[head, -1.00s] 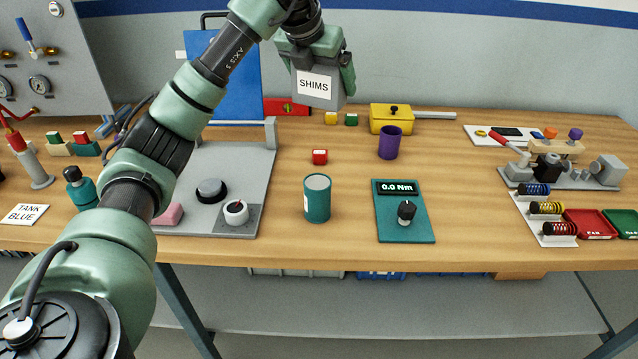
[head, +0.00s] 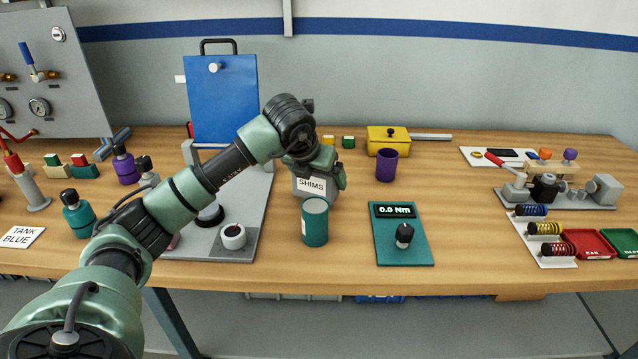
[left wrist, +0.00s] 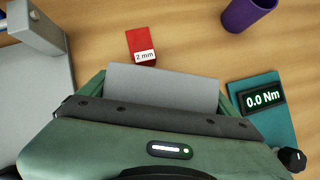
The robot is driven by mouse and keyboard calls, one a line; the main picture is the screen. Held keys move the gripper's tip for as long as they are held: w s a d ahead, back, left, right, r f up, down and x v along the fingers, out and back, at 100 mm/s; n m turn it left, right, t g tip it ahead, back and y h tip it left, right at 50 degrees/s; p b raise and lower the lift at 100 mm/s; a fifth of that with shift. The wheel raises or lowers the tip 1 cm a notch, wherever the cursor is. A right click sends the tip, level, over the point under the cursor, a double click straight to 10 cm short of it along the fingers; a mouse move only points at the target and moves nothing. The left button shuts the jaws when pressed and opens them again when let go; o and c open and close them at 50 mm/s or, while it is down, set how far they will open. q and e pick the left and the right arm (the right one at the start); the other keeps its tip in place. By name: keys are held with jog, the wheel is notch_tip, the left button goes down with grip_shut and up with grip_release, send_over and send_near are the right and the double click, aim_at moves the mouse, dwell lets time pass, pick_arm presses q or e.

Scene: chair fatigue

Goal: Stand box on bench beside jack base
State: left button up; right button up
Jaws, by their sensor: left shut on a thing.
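A grey box labelled SHIMS (head: 312,186) is held upright in my left gripper (head: 319,166), which is shut on it. It is low over the bench (head: 340,240), between the grey base plate (head: 262,190) and the teal can (head: 315,225); the can hides part of its bottom edge. I cannot tell whether the box touches the bench. In the left wrist view the box (left wrist: 162,88) shows as a grey face between the fingers. No part is labelled as a jack base; the grey plate carries a black disc and a white round gauge (head: 232,236). My right gripper is not in view.
A red block marked 2 mm (left wrist: 142,45) lies just beyond the box. A teal torque meter (head: 405,245) and a purple cup (head: 387,165) stand to the right. A blue panel (head: 222,100) rises behind the plate.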

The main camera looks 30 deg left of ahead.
pick_arm(q)
jog(key=shift+f, duration=1)
jog(key=shift+f, duration=0.1)
jog(key=o, duration=1.3)
jog(key=v, duration=1.2)
jog(key=shift+b, duration=0.35)
